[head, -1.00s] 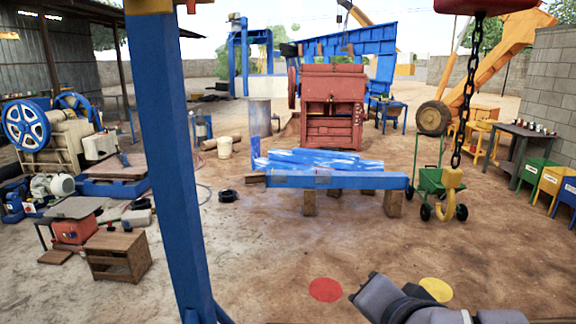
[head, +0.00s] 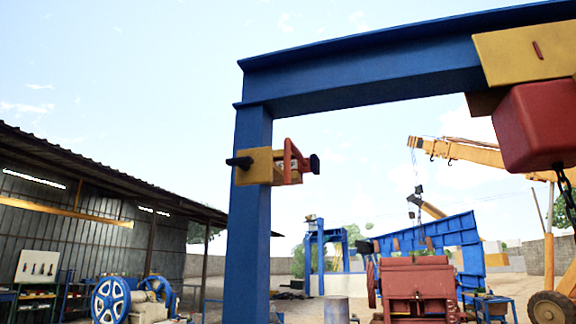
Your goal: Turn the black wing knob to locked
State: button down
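A yellow bracket (head: 254,167) is fixed around the blue post in the head view. A black knob-like part (head: 239,162) sticks out of its left side. A red frame (head: 291,163) stands at its right side, with another small black part (head: 314,163) at its outer end. Both black parts are small, and I cannot tell which is the wing knob or whether it is at locked. My gripper is not in view.
The blue post (head: 247,230) carries a blue overhead beam (head: 380,65). A red hoist block (head: 538,125) hangs from its yellow trolley (head: 525,55) at upper right. A red crusher (head: 418,285) stands behind at lower right. A shed (head: 85,200) is at left.

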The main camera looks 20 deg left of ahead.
aim_at(244, 163)
jog(key=u, duration=1.25)
